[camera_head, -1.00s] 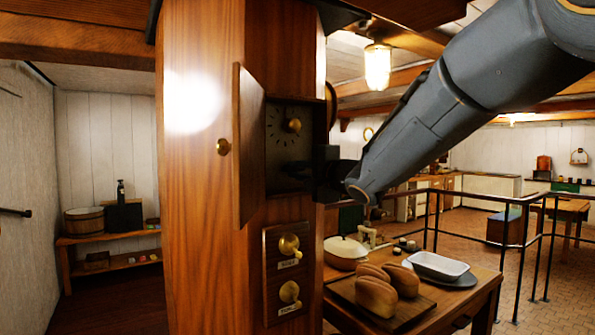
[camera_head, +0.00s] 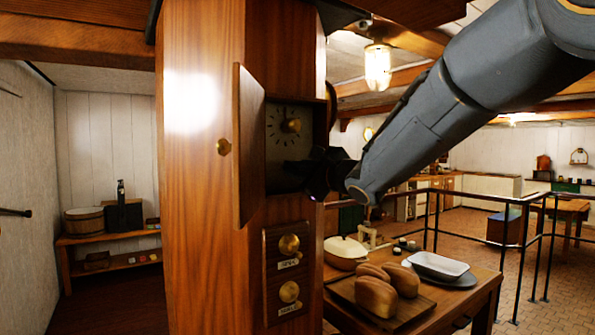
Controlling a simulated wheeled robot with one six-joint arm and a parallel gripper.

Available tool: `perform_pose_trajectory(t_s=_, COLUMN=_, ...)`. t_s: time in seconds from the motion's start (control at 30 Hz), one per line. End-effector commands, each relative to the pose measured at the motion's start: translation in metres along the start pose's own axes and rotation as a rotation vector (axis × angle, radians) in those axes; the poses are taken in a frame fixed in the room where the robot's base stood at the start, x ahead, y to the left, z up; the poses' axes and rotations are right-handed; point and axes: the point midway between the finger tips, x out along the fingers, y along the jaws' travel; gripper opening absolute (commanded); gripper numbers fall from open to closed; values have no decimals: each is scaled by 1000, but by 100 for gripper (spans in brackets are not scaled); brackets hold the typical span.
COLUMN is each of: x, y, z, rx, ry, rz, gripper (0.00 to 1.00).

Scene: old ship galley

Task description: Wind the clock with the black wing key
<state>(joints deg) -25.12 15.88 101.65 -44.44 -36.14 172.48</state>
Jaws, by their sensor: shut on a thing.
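The clock (camera_head: 279,143) has a dark face with a round brass piece near its middle, set in a tall wooden column. Its wooden door (camera_head: 248,150) stands open to the left. My gripper (camera_head: 298,168) is at the lower right part of the face, reaching in from the right with its wrist turned at a slant. It is shut on the black wing key. The key can hardly be told apart from the dark jaws, and its tip and the winding hole are hidden.
Two brass knobs with labels, an upper one (camera_head: 289,244) and a lower one (camera_head: 289,292), sit below the clock. A table (camera_head: 462,300) with bread loaves (camera_head: 376,298), a white dish (camera_head: 437,266) and a lidded pot (camera_head: 345,250) stands at lower right, under my arm.

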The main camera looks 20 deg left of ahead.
Motion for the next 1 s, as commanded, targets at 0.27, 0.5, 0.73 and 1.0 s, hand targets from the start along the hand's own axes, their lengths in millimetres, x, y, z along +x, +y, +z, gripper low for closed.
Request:
perform_pose_trajectory(t_s=0.27, x=0, y=1, z=-1, rx=-2, ry=1, rz=1, gripper=27)
perform_pose_trajectory(t_s=0.5, x=-4, y=0, z=0, rx=-4, ry=1, rz=0, gripper=27)
perform_pose_trajectory(t_s=0.73, x=-32, y=0, z=0, rx=-4, ry=1, rz=0, gripper=27)
perform_pose_trajectory(t_s=1.0, x=-58, y=0, z=0, rx=-5, ry=0, rz=-1, gripper=27)
